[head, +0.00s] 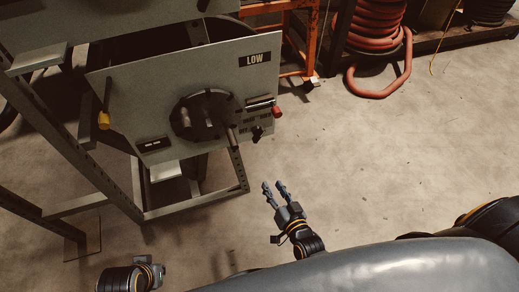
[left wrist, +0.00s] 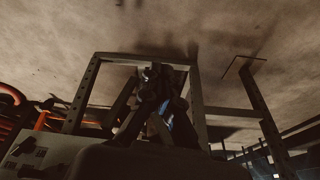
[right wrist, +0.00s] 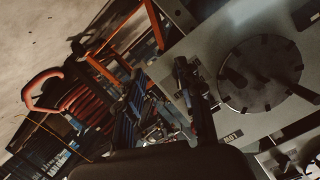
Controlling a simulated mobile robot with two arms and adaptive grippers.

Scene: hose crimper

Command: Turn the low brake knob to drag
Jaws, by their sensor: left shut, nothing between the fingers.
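The grey panel (head: 150,90) marked LOW (head: 255,59) carries a small black knob (head: 257,132) at its lower right, beside small lettering too fine to read surely. The knob's exact pointing direction is unclear. My right gripper (head: 274,186) is open and empty, below the knob and apart from the panel. In the right wrist view its two fingers (right wrist: 157,75) stand apart in front of the panel. My left gripper (left wrist: 160,80) is shut and empty in the left wrist view. In the head view my left wrist is at the bottom edge, well away from the knob.
A round black hub (head: 187,118) with projecting pins fills the panel's middle. A red-tipped lever (head: 277,111) sits just above the knob, and a yellow-tipped one (head: 104,120) at the panel's left. A metal frame (head: 190,203) stands below. Floor to the right is clear; red hose (head: 375,65) lies behind.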

